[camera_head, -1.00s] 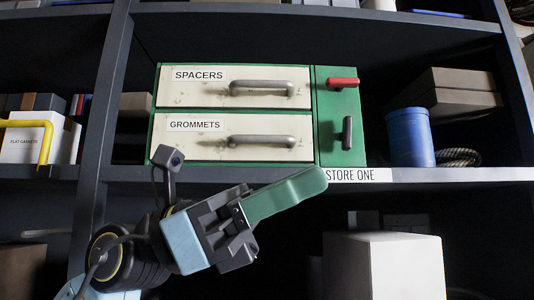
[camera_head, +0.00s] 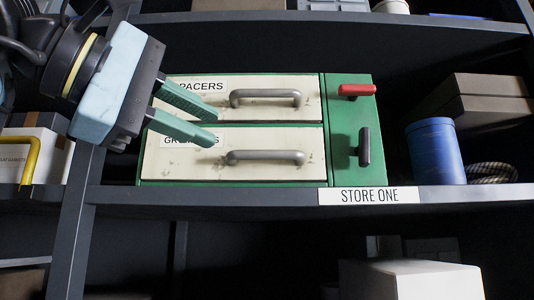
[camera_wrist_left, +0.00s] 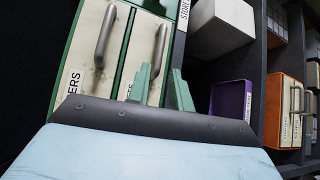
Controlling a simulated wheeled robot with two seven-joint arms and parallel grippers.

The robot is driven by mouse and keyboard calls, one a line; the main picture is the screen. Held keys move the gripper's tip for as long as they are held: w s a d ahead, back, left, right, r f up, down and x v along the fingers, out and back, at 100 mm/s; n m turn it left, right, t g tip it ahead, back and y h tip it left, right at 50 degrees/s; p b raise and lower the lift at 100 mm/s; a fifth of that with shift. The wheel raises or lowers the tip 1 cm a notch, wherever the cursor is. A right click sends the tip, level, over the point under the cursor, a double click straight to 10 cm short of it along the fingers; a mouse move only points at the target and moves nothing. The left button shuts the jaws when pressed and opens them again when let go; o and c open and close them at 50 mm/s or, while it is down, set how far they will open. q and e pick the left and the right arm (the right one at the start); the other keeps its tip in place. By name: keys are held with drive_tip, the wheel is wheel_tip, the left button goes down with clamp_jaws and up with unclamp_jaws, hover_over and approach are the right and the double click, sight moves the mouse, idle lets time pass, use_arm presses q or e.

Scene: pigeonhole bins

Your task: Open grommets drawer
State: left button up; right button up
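The grommets drawer (camera_head: 300,166) is the lower cream drawer of a green cabinet, flush with its front. Its label is partly hidden behind my left gripper's lower finger. Its grey bar handle (camera_head: 266,157) also shows in the left wrist view (camera_wrist_left: 158,50). My left gripper (camera_head: 213,128) is open and empty, its two green fingers apart. My right gripper is not in view.
The spacers drawer (camera_head: 290,110) with its handle (camera_head: 265,97) is directly above. To the right are a red handle (camera_head: 357,90), a dark upright handle (camera_head: 364,147) and a blue cylinder (camera_head: 435,151). The shelf edge (camera_head: 250,197) runs below the cabinet.

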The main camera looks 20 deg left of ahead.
sight(262, 153)
use_arm(q)
drive_tip(key=p+x, duration=0.1)
drive_tip(key=x, duration=1)
drive_tip(key=shift+w+d+f, duration=0.1)
drive_tip(key=shift+w+d, duration=0.05)
drive_tip(key=shift+c, duration=0.3)
clamp_jaws()
